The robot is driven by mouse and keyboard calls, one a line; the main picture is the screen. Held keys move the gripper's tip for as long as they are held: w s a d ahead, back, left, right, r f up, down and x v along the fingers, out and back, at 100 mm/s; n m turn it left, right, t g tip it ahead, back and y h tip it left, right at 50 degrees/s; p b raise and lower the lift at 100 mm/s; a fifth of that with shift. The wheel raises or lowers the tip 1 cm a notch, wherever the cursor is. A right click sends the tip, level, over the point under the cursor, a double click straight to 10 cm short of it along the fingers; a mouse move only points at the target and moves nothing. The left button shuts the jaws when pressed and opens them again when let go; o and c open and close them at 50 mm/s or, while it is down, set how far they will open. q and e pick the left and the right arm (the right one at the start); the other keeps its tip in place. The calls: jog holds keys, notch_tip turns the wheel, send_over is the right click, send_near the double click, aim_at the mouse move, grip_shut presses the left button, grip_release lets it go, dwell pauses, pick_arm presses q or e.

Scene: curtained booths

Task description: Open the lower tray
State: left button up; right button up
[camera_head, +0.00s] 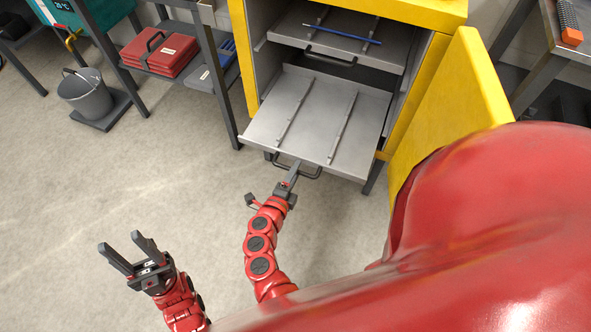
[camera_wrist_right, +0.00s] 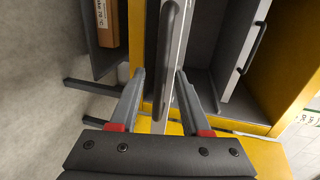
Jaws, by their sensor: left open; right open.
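The lower tray (camera_head: 316,112) is a flat grey metal tray with raised ribs. It sticks well out of the front of the yellow cabinet (camera_head: 395,8). Its dark bar handle (camera_head: 313,176) is on the front edge. My right gripper (camera_head: 293,170) is open at the handle. In the right wrist view its open fingers (camera_wrist_right: 162,98) are on either side of the handle (camera_wrist_right: 166,50) and tray front edge; contact cannot be told. My left gripper (camera_head: 125,250) is open and empty above the floor, at the lower left.
The upper tray (camera_head: 385,48) sits inside the cabinet, with a blue rod (camera_head: 341,33) on it. The yellow door (camera_head: 450,105) stands open at the right. A shelf with a red case (camera_head: 160,52) and a bucket (camera_head: 86,94) are at the left. The floor before the tray is clear.

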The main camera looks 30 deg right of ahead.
jog(key=p+v, duration=0.1)
jog(key=v, duration=1.5)
jog(key=shift+s+a, duration=0.2)
jog(key=shift+a, duration=0.1)
